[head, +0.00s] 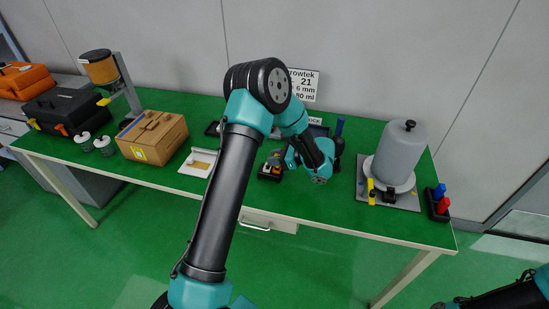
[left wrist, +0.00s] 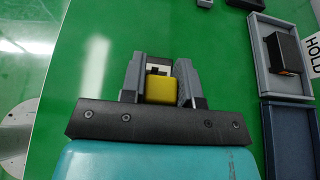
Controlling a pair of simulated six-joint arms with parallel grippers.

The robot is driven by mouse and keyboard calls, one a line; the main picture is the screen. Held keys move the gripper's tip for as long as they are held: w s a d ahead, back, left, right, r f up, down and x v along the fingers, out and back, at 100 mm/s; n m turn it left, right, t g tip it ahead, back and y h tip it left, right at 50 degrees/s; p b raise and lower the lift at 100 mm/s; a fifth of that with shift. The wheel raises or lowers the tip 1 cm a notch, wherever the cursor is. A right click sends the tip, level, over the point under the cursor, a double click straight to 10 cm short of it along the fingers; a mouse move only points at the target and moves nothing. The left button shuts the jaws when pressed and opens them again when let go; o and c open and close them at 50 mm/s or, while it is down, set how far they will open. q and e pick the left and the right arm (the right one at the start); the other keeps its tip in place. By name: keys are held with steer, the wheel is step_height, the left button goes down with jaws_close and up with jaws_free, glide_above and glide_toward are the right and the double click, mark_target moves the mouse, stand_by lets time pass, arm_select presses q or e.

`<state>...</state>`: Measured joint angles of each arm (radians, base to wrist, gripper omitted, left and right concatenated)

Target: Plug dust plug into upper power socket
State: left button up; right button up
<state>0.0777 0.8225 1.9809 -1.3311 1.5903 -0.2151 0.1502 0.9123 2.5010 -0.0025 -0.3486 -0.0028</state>
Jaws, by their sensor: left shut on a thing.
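My left gripper (left wrist: 159,66) is shut on a small yellow block (left wrist: 160,91), which looks like the dust plug. The block sits between the two grey fingers, with a small white and black part showing just beyond it. The yellow block cannot be made out there. I cannot pick out the upper power socket in either view. My right arm shows only at the bottom right corner, its gripper not visible.
A grey canister (head: 401,150) stands on a plate at the right, beside a holder with red and blue parts (head: 442,204). A cardboard box (head: 152,138) and a white tray (head: 198,162) stand left. A grey tray (left wrist: 262,54) holds a black block (left wrist: 285,50).

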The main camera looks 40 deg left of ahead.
arm_select(q)
steer(key=shift+f, duration=1.15)
steer(key=o, duration=1.1)
steer(key=v, duration=1.7)
steer(key=shift+w+d, duration=0.1)
steer(key=shift+d, duration=0.1)
